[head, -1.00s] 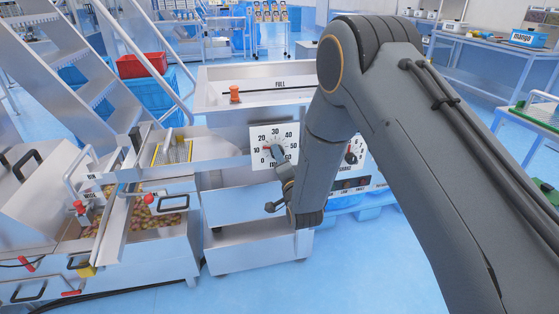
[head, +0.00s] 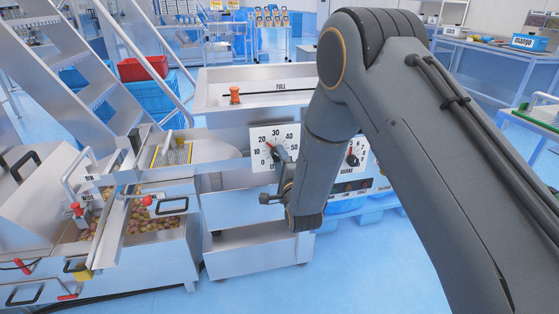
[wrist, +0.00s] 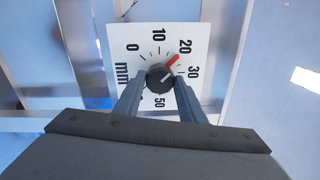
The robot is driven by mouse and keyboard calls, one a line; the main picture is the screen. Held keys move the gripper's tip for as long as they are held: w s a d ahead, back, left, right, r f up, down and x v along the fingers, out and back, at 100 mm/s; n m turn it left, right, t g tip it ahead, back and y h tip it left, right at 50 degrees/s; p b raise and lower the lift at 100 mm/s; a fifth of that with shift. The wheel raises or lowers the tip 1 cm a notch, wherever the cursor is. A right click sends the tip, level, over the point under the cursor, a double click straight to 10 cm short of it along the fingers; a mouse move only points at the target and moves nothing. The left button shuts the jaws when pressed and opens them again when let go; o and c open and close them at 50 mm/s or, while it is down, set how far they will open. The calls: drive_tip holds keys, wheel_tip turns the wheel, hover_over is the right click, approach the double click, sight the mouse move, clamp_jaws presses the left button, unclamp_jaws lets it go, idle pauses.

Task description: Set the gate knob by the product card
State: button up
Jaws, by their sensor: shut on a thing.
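The gate knob (wrist: 158,78) is a dark round knob with a red pointer, on a white dial plate (wrist: 118,42) marked 0 to 50 and mm. In the wrist view, the pointer lies toward the 20; the 40 is hidden. The plate (head: 262,162) is upright on the front of the steel machine in the head view. My gripper (wrist: 158,82) is shut on the knob, one finger on each side. In the head view, my gripper (head: 279,160) is partly hidden by my own arm. I cannot make out a product card.
A sorting unit with red-knobbed levers (head: 77,208) stands left. A blue box marked mango (head: 527,40) sits on the back-right table. Floor in front is clear.

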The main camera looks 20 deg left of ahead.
idle(0.3)
drive_tip(key=o, duration=1)
drive_tip(key=shift+o, duration=0.2)
drive_tip(key=v, duration=0.7)
drive_tip(key=shift+s+d, duration=0.2)
drive_tip(key=shift+s, duration=0.15)
